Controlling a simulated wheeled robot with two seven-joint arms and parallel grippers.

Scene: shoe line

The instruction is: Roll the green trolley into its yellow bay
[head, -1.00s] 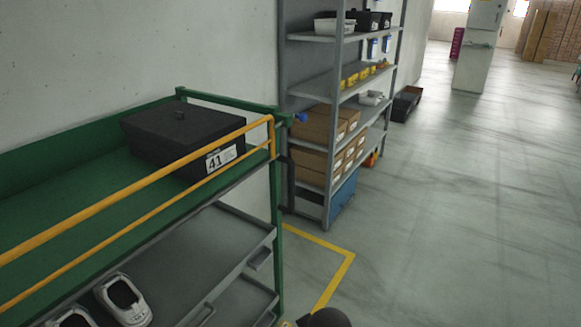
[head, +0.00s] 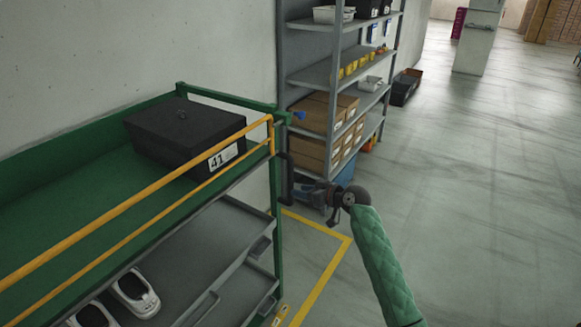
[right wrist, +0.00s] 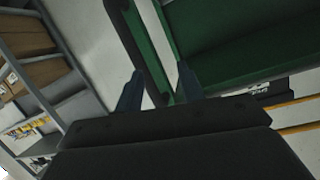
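The green trolley (head: 80,180) stands on the left along the wall, with a yellow side rail and grey lower shelves. Yellow floor lines (head: 329,270) mark part of the bay at its right end; the trolley hides the rest. My right gripper (head: 309,194) is just right of the trolley's far end post, below its top level. In the right wrist view its two fingers (right wrist: 158,88) are apart, with the trolley's green frame (right wrist: 140,45) showing between and beyond them. I cannot tell whether the frame lies between the fingertips. My left gripper is out of view.
A black box (head: 180,135) labelled 41 sits on the trolley's top, and white shoes (head: 135,292) lie on a lower shelf. A grey rack (head: 315,75) with cartons stands behind the bay. The floor (head: 480,200) to the right is clear.

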